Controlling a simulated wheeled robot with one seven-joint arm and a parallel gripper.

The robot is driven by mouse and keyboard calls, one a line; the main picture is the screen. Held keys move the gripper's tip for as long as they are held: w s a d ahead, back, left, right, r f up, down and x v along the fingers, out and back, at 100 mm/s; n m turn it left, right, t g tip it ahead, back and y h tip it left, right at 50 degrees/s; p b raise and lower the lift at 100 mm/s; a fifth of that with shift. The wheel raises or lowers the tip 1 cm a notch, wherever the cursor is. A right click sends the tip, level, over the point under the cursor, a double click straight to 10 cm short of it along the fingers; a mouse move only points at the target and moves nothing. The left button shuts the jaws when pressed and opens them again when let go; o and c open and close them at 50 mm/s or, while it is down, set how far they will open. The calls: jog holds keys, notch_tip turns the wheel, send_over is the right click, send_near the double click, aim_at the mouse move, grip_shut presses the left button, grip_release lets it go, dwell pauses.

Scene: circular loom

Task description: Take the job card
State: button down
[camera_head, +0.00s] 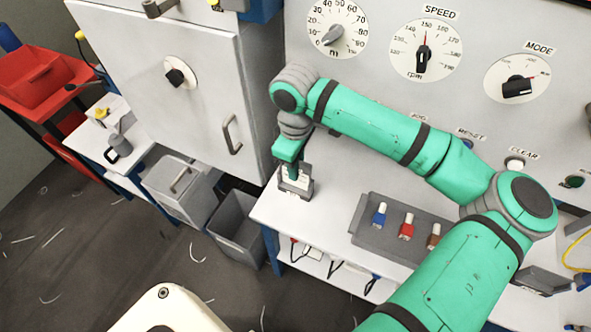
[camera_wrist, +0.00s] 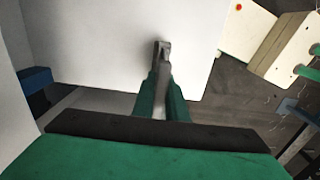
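In the head view my gripper (camera_head: 294,174) points down at a small dark grey stand (camera_head: 300,191) on the near left corner of the white bench (camera_head: 272,209). A pale upright piece with dark marks (camera_head: 305,170), which may be the job card, shows just behind my fingers. My gripper partly hides it. In the wrist view my gripper's fingers (camera_wrist: 163,50) are close together, with a narrow grey part at their tips over the white surface. I cannot tell whether that grey part is the card, the stand or the fingertips.
A grey tray (camera_head: 372,238) with blue, red and brown pieces lies on the bench to the right. The dial panel (camera_head: 378,85) rises behind, and a cabinet door with a handle (camera_head: 232,135) stands left. A grey bin (camera_head: 236,228) is on the floor beside the bench.

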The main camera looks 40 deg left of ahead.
jog(key=shift+s+r, duration=0.1)
jog(key=shift+r, duration=0.55)
jog(key=shift+r, duration=3.2)
